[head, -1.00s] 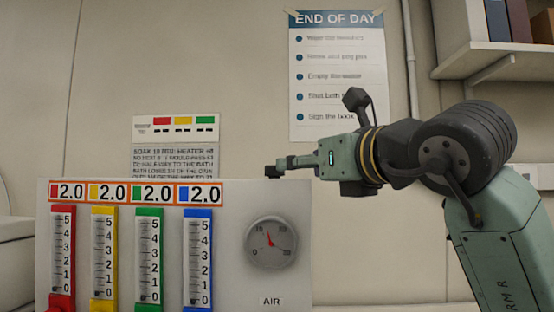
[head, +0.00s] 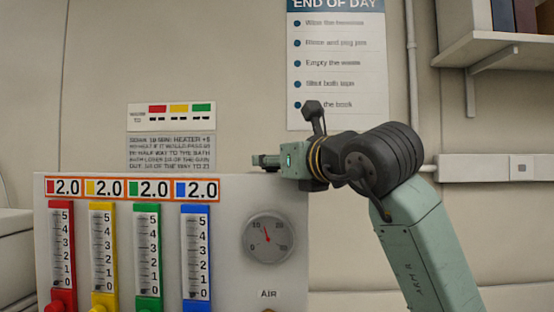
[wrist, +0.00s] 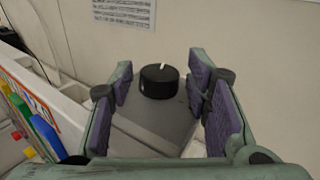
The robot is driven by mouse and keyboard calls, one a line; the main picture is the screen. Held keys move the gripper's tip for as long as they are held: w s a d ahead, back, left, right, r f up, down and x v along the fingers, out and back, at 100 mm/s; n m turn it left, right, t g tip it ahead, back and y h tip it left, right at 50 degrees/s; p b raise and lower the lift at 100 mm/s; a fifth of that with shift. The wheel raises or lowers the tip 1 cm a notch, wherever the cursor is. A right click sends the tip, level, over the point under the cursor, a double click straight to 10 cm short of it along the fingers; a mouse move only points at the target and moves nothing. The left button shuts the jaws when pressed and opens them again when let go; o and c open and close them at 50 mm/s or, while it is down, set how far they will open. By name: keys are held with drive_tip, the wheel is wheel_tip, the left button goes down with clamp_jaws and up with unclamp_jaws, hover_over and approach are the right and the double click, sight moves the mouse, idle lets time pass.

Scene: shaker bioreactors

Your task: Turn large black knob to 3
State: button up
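The large black knob (wrist: 159,81) shows in the wrist view, a round black cylinder with a white pointer line on top. It sits on a grey surface (wrist: 158,110); no numbers around it can be read. My gripper (wrist: 157,82) is open, with its purple-padded fingers to the left and right of the knob in the picture. I cannot tell how far above or short of the knob the fingers are. In the head view my gripper (head: 264,161) is just above the panel's top edge, and the knob is hidden there.
The white panel (head: 225,230) has red, yellow, green and blue scales, each with a 2.0 display, and an AIR gauge (head: 268,238). A printed notice (head: 170,150) stands behind it. A poster (head: 338,65) hangs on the wall, with a shelf (head: 490,52) at upper right.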

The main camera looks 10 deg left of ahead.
drive_tip(key=c, duration=0.9)
drive_tip(key=shift+f+b, duration=0.1)
drive_tip(key=shift+b, duration=0.2)
